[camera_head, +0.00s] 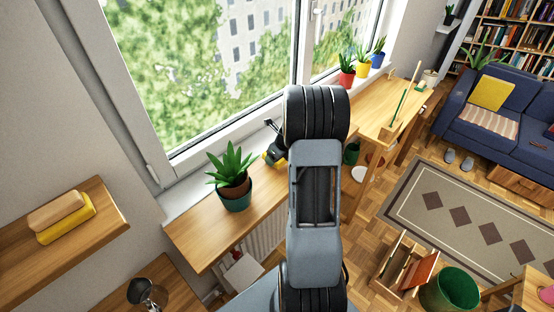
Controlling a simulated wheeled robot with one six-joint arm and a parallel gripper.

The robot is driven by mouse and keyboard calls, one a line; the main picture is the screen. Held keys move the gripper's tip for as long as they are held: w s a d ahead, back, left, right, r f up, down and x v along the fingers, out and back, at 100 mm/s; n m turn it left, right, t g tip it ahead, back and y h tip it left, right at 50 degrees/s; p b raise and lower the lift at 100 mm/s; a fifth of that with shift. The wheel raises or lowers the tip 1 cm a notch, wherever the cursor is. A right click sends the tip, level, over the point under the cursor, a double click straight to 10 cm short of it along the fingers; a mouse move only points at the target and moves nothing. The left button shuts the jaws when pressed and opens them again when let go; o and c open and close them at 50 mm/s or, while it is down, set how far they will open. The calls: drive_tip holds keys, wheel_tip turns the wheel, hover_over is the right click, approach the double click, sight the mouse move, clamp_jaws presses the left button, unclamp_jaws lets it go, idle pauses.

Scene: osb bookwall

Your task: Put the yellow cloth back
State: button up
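My arm rises through the middle of the view and hides part of the window ledge. My gripper (273,155) is partly visible at the left of my arm, over the wooden ledge by the window. A small yellow patch (267,159) shows at its fingers; I cannot tell whether it is cloth, or whether it is held or just touched. Two folded, cloth-like pieces lie stacked on the wooden shelf (100,240) at left: a yellow one (70,222) below and a tan one (56,211) on top. My gripper is well to the right of that stack.
A potted plant (233,180) stands on the wooden ledge (200,235) left of my gripper. Several small potted plants line the sill farther back. A green bin (450,290) and a wooden rack (405,270) stand on the floor at right. A blue sofa (500,115) is beyond.

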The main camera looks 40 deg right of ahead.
drive_tip(key=shift+f, duration=0.95)
drive_tip(key=shift+f, duration=0.15)
drive_tip(key=o, duration=0.9)
